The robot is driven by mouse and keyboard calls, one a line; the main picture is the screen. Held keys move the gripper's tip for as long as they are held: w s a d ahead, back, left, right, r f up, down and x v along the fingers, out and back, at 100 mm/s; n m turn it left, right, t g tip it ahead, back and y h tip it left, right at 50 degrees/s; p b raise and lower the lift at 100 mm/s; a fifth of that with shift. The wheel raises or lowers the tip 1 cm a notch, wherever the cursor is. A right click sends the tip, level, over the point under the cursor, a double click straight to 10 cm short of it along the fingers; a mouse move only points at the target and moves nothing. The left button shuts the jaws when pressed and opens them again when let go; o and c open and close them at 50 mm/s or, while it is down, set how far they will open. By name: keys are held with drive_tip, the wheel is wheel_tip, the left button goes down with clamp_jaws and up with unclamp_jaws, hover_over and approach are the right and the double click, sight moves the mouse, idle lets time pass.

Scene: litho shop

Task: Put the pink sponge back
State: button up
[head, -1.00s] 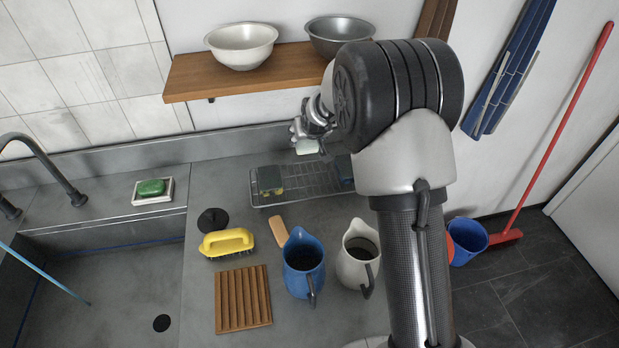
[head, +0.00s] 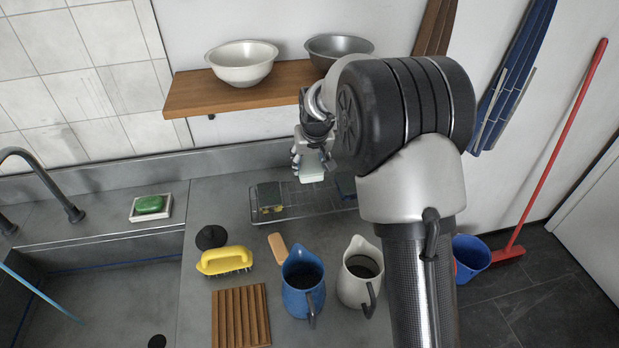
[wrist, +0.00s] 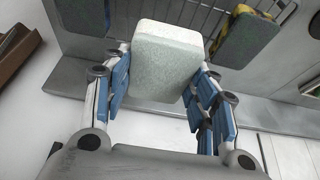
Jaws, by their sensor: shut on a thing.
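My gripper (head: 314,158) is shut on a pale, whitish-green block-shaped sponge (wrist: 166,58), held between the blue-padded fingers. In the head view the sponge (head: 311,174) hangs below the fingers, over the wire rack (head: 290,208); whether it touches the rack I cannot tell. I see no pink sponge in any view. A dark grey-green sponge with yellow (head: 268,197) stands at the rack's left end. A dark blue sponge-like piece (head: 347,188) shows at its right end, partly hidden by my arm.
A wooden shelf (head: 190,95) with two bowls is above and behind the rack. Green soap (head: 149,204) lies by the sink.

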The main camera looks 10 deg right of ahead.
wheel_tip(320, 180, down, 8)
drive_tip(key=shift+f+b, duration=0.15)
drive_tip(key=shift+b, duration=0.9)
drive_tip(key=shift+f, duration=0.35)
drive_tip(key=o, duration=0.9)
drive_tip(key=shift+o, duration=0.2)
drive_tip(key=shift+r, duration=0.1)
